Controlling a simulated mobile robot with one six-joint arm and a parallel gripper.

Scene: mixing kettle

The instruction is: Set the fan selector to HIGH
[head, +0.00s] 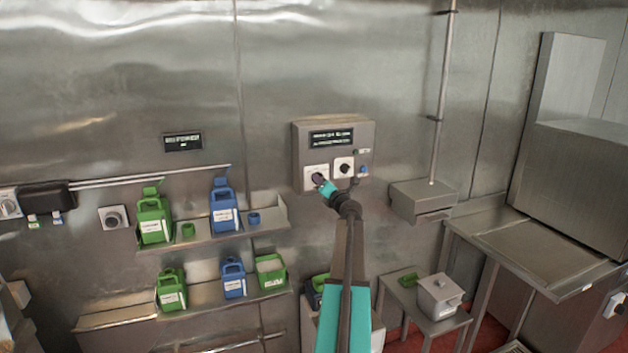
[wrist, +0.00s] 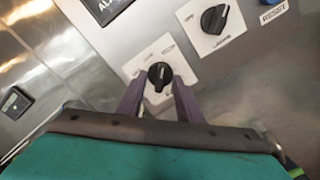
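The grey control box (head: 362,135) hangs on the steel wall with a dark display on top. It carries two black rotary knobs on white plates. The left knob (wrist: 160,75) sits between the two purple fingers of my gripper (wrist: 156,98), which stand apart on either side of it. I cannot tell whether the fingers touch the knob. The right knob (wrist: 214,19) is clear of my gripper, and its pointer is tilted. The plate lettering is too blurred to read, so I cannot tell which knob is the fan selector. In the head view, my gripper (head: 324,186) covers part of the left plate.
A blue button (wrist: 272,3) marked RESET is right of the knobs. Shelves (head: 215,232) with green and blue jugs are left of the box. A steel wall unit (head: 422,200) and a small table (head: 425,318) are to the right.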

